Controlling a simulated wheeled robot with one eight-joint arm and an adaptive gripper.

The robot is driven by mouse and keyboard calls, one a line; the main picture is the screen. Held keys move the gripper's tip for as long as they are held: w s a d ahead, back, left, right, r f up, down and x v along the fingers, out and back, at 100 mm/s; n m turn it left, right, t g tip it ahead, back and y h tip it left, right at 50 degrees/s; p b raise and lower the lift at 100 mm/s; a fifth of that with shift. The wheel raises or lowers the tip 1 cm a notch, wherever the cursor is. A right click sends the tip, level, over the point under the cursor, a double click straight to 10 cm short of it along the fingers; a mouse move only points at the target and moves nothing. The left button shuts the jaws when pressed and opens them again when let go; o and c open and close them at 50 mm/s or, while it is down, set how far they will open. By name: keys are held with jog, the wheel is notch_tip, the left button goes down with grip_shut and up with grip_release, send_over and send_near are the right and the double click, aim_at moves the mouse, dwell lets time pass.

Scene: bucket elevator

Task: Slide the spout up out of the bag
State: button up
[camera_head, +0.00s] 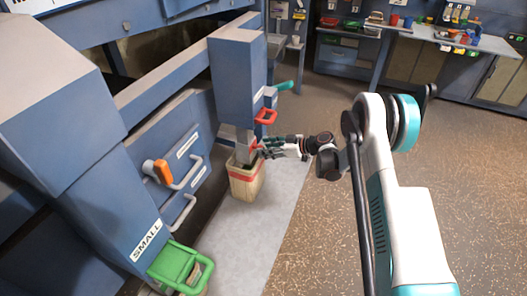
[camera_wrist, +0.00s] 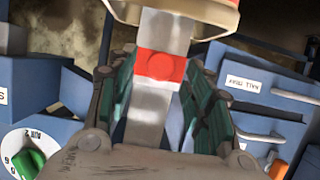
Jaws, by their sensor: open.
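The spout (camera_head: 243,141) is a grey metal chute below a blue column. Its lower end goes into the open top of the beige bag (camera_head: 247,187), which has a red band near its rim and stands upright. My gripper (camera_head: 260,149) is at the spout's right side, just above the bag. In the wrist view my gripper (camera_wrist: 160,75) is open, with one finger on each side of the spout (camera_wrist: 160,100) and its red band (camera_wrist: 161,66). Contact cannot be told. The bag (camera_wrist: 190,12) shows at the top edge there. The spout's end is hidden inside the bag.
The blue column (camera_head: 238,75) carries a red handle (camera_head: 266,116) and a teal handle (camera_head: 284,86). A panel with an orange-gripped lever (camera_head: 163,172) and a green-framed small outlet (camera_head: 180,266) stand at left. The floor (camera_head: 320,220) at right is clear. A workbench (camera_head: 430,35) is at the back.

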jog(key=shift+x, duration=0.95)
grip_shut()
notch_tip(320, 180, up, 10)
jog(key=p, duration=0.3)
jog(key=shift+w, duration=0.1)
grip_release()
jog(key=shift+r, duration=0.1)
